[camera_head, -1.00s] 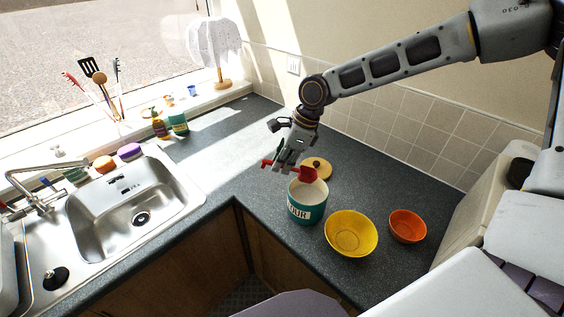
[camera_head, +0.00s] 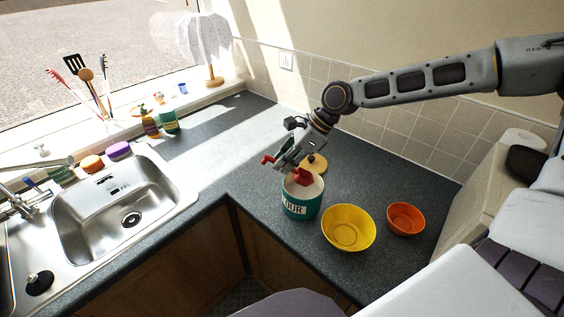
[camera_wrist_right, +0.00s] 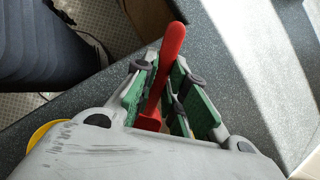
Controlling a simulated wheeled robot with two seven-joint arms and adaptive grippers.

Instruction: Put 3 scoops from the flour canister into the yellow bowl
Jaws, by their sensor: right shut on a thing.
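The teal flour canister (camera_head: 302,207) stands open on the counter, with its label facing the front. The yellow bowl (camera_head: 348,229) is just right of it and looks empty. My right gripper (camera_head: 286,163) is above the canister's back rim, shut on a red scoop (camera_head: 303,178). The scoop's head is at the canister's mouth; what it holds is hidden. In the right wrist view the scoop's red handle (camera_wrist_right: 174,50) stands between the fingers (camera_wrist_right: 165,95). The wooden lid (camera_head: 316,163) lies behind the canister. My left gripper is not in view.
An orange bowl (camera_head: 406,219) stands right of the yellow one. A sink (camera_head: 100,215) is at left. Bottles (camera_head: 168,121), a utensil holder and a lamp (camera_head: 207,40) are along the window side. The counter between sink and canister is clear.

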